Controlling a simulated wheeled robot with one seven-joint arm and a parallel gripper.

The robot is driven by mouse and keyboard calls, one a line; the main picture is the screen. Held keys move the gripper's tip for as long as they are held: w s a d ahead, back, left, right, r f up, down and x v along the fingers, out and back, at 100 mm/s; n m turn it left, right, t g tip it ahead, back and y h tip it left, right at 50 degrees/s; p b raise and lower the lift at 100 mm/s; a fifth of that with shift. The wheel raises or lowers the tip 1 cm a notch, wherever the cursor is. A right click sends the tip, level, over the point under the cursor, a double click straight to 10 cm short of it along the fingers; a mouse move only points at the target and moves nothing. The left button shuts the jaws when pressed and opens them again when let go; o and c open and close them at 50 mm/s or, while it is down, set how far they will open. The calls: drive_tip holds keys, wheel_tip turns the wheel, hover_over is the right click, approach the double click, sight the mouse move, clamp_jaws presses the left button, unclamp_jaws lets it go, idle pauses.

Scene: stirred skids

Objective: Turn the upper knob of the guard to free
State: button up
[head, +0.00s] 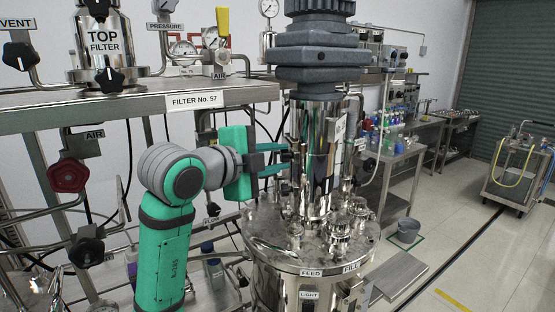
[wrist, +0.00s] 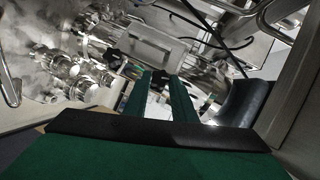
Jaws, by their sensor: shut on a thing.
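My gripper (head: 285,158) reaches in from the left to the shiny steel guard (head: 318,155) around the shaft above the vessel lid. Its two green fingers are shut on a small dark knob (head: 286,156) at the guard's left side, mostly hidden by the fingers. In the wrist view the gripper (wrist: 162,82) shows the dark knob (wrist: 159,75) between its fingertips. The steel guard (wrist: 150,45) lies just beyond, with another dark knob (wrist: 112,59) on it to the left. The knob's setting cannot be read.
The vessel lid (head: 265,235) with steel fittings lies below the gripper. A dark motor housing (head: 318,50) stands above the guard. A steel shelf (head: 120,107) labelled FILTER No. 57 runs close behind my arm. Open floor lies at the right.

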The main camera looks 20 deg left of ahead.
drive_tip(key=shift+w+r+n+g, duration=0.1)
drive_tip(key=shift+r+n+g, duration=0.1)
drive_tip(key=shift+n+g, duration=1.05)
drive_tip(key=shift+g, duration=0.25)
drive_tip(key=o, duration=1.1)
drive_tip(key=shift+c, duration=0.2)
drive_tip(key=shift+r, duration=0.1)
drive_tip(key=shift+s+a+r, duration=0.2)
drive_tip(key=shift+s+a, duration=0.05)
drive_tip(key=shift+s, duration=0.1)
drive_tip(key=s+a+r, duration=0.1)
drive_tip(key=s+a, duration=0.2)
drive_tip(key=s, duration=0.4)
drive_tip(key=s+a, duration=0.3)
drive_tip(key=s, duration=0.4)
drive_tip(key=shift+s+r, duration=0.25)
drive_tip(key=shift+r, duration=0.1)
